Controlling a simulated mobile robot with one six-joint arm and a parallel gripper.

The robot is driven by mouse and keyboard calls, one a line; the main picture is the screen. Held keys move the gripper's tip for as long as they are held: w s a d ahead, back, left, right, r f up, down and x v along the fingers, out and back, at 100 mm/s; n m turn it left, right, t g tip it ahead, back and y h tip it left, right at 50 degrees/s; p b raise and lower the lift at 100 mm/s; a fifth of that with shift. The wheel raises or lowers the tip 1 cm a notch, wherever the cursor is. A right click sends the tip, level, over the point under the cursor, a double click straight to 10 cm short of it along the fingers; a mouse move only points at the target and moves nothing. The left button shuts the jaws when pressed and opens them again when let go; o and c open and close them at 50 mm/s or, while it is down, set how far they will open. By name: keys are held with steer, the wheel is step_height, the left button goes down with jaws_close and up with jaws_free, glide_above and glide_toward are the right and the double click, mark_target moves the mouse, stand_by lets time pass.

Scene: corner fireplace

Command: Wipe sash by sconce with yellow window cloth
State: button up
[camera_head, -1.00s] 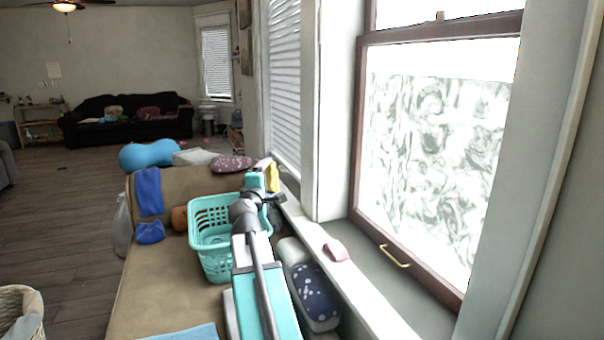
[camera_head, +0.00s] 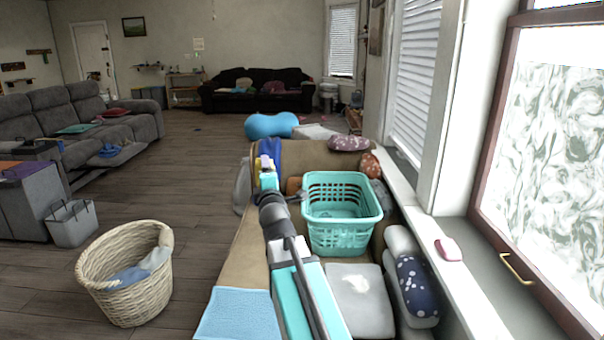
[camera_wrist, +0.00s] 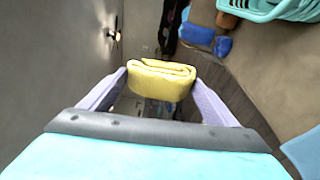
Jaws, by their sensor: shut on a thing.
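My gripper (camera_wrist: 162,92) is shut on the folded yellow window cloth (camera_wrist: 162,80), which sits between its pale lavender fingers in the wrist view. In the head view my gripper (camera_head: 266,166) is over the tan couch, left of the teal basket, well away from the window. The cloth is hardly discernible there. The window sash (camera_head: 508,130) has a dark red-brown frame at the right edge; its pane (camera_head: 550,160) carries whitish swirling smears. A brass handle (camera_head: 517,268) is on its lower rail. No sconce is clearly identifiable; a small lit lamp (camera_wrist: 114,36) shows in the wrist view.
The tan couch (camera_head: 240,270) below the sill holds the teal basket (camera_head: 340,238), a light-blue cloth (camera_head: 238,313) and cushions. A pink item (camera_head: 448,250) lies on the sill (camera_head: 420,215). A wicker basket (camera_head: 128,285) stands on the floor. Open floor (camera_head: 190,180) lies to the left.

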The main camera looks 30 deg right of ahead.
steer(key=w+a+n+t+y, duration=0.1)
steer(key=a+n+y, duration=0.3)
steer(key=a, duration=1.8)
steer(key=shift+w+a+f+y, duration=0.3)
steer(key=shift+w+f+y, duration=0.15)
steer(key=shift+y, duration=0.75)
